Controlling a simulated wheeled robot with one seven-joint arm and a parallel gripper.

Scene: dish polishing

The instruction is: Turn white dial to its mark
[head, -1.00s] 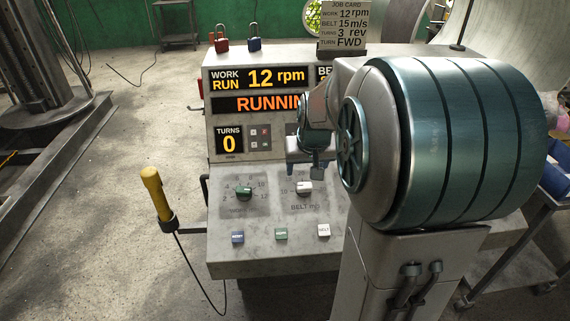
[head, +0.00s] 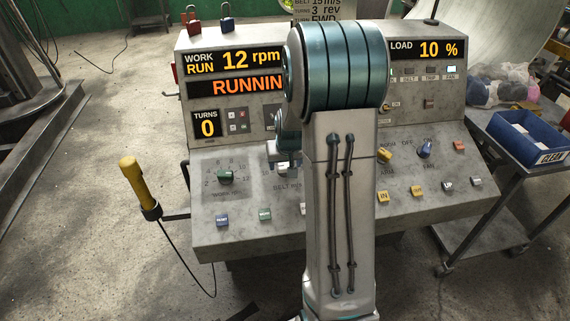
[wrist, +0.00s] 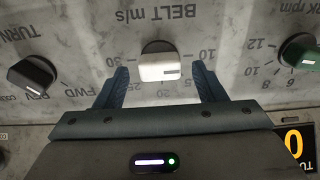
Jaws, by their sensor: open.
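The white dial (wrist: 160,68) shows in the wrist view under the upside-down label BELT m/s, with 10 and 30 printed at its sides. A short dark line marks its face, toward the lower right. My gripper (wrist: 161,76) is open, one blue finger on each side of the dial with gaps between. I cannot tell how deep the fingers reach around it. In the head view my gripper (head: 284,158) is over the console, and my arm hides the dial. The job card (head: 325,8), partly cut off, reads belt 15 m/s.
A green dial (head: 226,177) and a black dial (wrist: 33,75) flank the white one. Several push buttons line the console's front. A yellow-handled lever (head: 138,180) stands at left. A blue bin (head: 527,140) is on a cart at right. The display (head: 231,62) reads 12 rpm.

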